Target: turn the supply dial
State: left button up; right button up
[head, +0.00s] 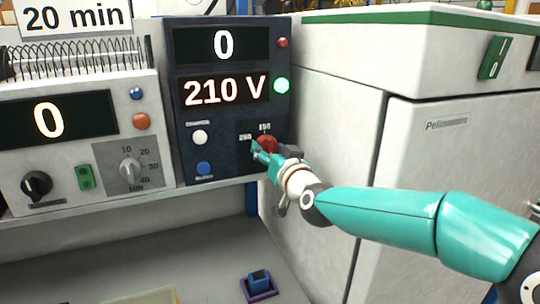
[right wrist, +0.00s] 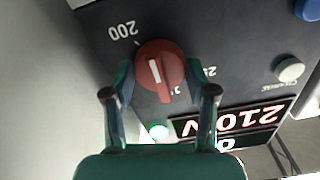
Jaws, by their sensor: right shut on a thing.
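The red supply dial (head: 267,144) is on the lower right of the dark blue panel (head: 222,118), mostly behind my right gripper (head: 263,153) in the head view. In the right wrist view the dial (right wrist: 160,66) has a white pointer line and sits between the two fingers of my right gripper (right wrist: 160,78), which is shut on it. A "200" mark shows at its upper left; other scale marks are partly hidden by the finger. The panel's display (head: 226,91) reads 210 V and the one above reads 0. My left gripper is out of view.
A green light (head: 281,86) glows beside the display. White (head: 199,137) and blue (head: 204,168) buttons sit left of the dial. A second unit (head: 75,135) with knobs stands left. A white cabinet (head: 440,150) stands close on the right. A blue block (head: 259,279) lies below.

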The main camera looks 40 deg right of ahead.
jog(key=o, duration=1.2)
jog(key=shift+c, duration=0.2)
jog(key=shift+s, duration=0.1)
jog(key=v, duration=1.1)
jog(key=shift+s, duration=0.4)
jog(key=shift+f, duration=0.1)
